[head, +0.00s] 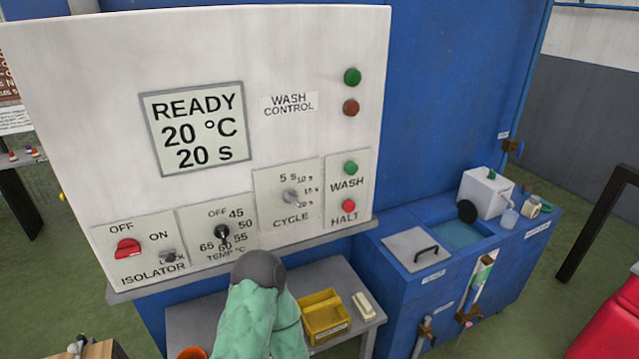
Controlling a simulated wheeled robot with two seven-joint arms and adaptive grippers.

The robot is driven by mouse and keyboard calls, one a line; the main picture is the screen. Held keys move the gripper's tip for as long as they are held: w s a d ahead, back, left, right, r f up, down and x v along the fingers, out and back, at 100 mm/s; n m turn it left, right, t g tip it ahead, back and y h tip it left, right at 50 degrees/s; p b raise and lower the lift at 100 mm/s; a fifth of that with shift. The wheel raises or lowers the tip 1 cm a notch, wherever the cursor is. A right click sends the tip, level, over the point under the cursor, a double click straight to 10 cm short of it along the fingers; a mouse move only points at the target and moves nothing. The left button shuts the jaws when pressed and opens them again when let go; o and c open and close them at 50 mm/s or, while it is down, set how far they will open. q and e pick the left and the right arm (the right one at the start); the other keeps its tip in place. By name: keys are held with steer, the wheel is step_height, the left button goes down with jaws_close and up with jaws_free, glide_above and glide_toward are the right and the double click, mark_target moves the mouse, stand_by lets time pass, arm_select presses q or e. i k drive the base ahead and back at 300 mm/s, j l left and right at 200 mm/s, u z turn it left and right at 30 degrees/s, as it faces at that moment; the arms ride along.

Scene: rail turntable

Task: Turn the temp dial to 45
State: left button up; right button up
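The temp dial (222,232) is a small dark knob on a grey plate, low on the white wash control panel. Its marks read OFF, 45, 50, 55, 60 and 65. The knob looks turned toward OFF, but it is too small to be sure. The display (198,130) reads READY, 20 °C, 20 s. One of my arms, in a green sleeve with a grey rounded joint, rises from the bottom edge just below the temp plate. I cannot tell which arm it is. Neither gripper shows.
The red isolator switch (127,249) is left of the temp dial, and the cycle dial (291,196) is right. Green wash (351,168) and red halt (349,205) buttons sit further right. A shelf below holds a yellow bin (325,318) and a pale block (364,306).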

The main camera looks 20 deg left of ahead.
mark_target(221, 233)
steer(key=u, duration=1.6)
